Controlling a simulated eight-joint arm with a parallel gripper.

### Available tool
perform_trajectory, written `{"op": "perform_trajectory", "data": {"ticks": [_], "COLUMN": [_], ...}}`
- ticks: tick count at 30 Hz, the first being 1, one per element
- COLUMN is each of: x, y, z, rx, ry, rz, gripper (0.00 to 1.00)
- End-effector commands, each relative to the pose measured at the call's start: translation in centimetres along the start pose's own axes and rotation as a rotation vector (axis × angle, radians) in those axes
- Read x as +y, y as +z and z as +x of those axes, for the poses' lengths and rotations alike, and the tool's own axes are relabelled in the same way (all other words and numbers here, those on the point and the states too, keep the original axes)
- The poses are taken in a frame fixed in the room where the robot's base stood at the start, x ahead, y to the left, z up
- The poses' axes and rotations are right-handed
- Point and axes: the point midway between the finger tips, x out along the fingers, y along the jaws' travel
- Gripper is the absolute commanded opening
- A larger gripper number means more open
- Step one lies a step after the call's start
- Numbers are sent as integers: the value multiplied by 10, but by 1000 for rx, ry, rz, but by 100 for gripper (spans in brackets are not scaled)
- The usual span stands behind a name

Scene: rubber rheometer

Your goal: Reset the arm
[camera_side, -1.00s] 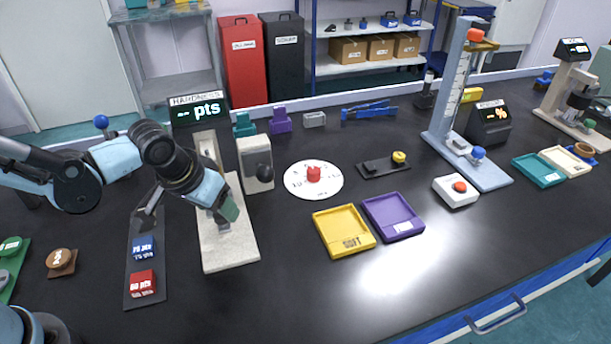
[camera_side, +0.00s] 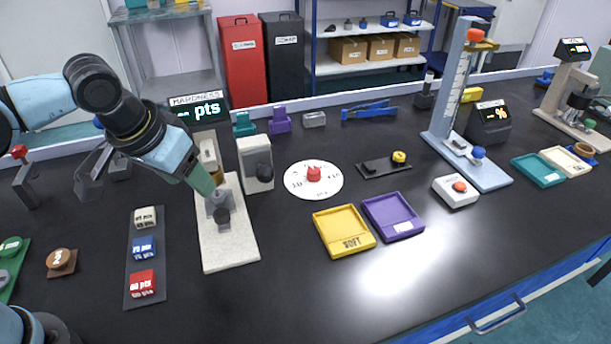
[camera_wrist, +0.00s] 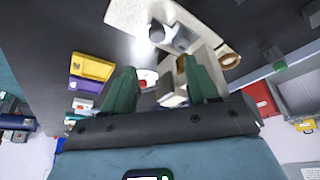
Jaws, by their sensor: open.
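My gripper (camera_side: 202,184) is raised at the left, just above and behind the grey fitting on the hardness tester's pale base (camera_side: 230,245). In the wrist view its two green fingers (camera_wrist: 161,88) are spread apart, with nothing seen held between them. The tester's grey fitting (camera_side: 220,208) stands upright on the base, and it also shows in the wrist view (camera_wrist: 180,38). The fingers and fitting overlap in the side view, so I cannot tell the exact gap.
A black strip (camera_side: 130,298) with three labelled blocks lies left of the tester. A beige block unit (camera_side: 254,160) and white dial disc (camera_side: 300,190) stand to its right. Yellow (camera_side: 345,243) and purple (camera_side: 392,232) trays lie farther right. The front bench is clear.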

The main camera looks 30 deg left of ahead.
Motion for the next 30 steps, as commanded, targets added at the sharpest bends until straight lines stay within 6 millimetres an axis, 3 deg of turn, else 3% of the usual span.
{"op": "perform_trajectory", "data": {"ticks": [13,24,30], "x": [-4,-76,-90], "y": [0,19,23], "z": [-2,-2,-1], "rx": [6,177,226], "ry": [2,13,2], "rz": [-2,-8,0], "gripper": [58,58,58]}}
